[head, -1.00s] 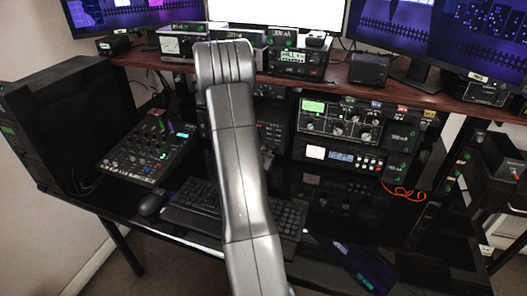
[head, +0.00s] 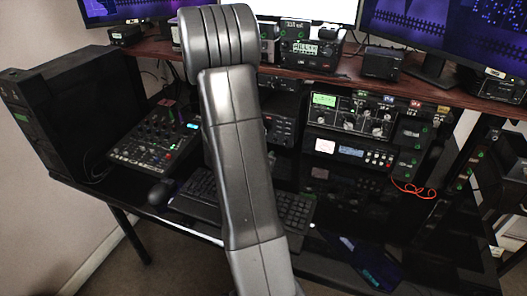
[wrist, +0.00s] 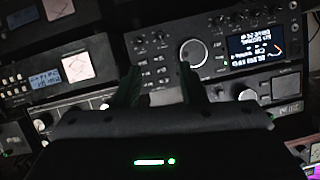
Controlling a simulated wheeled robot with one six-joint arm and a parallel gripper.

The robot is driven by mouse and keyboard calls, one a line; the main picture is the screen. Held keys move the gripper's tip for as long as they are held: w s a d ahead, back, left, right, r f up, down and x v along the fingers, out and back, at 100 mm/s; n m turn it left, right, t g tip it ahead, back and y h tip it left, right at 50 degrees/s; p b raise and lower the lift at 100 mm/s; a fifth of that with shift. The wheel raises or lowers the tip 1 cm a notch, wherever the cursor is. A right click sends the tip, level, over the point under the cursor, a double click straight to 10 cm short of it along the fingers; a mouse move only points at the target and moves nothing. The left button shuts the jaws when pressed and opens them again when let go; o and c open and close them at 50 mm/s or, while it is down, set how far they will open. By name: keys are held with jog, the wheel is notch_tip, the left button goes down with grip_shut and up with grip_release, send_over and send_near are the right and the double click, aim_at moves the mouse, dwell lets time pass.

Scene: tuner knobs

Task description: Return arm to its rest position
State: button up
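My grey arm rises through the middle of the head view, from the bottom edge to a rounded joint near the top. My gripper is hidden from the head view. In the wrist view my gripper (wrist: 160,80) shows as two dark fingers standing apart, with nothing held between them. Beyond the fingers is a dark radio panel with a large round knob (wrist: 194,53) and a lit display (wrist: 263,43). I cannot tell any contact between the fingers and the panel.
A wooden shelf (head: 400,84) with monitors (head: 452,35) crosses above the black desk. A radio with a green display (head: 350,113) sits under the shelf. A mixer (head: 155,136), keyboard (head: 293,212) and mouse (head: 161,191) lie on the desk. A black computer case (head: 75,110) stands at left.

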aim_at(274, 142)
jog(key=shift+w, duration=0.1)
jog(key=x, duration=1.3)
jog(key=shift+w+d+f+p, duration=0.15)
jog(key=shift+w+d+p, duration=0.1)
jog(key=shift+p, duration=0.1)
jog(key=shift+s+a, duration=0.1)
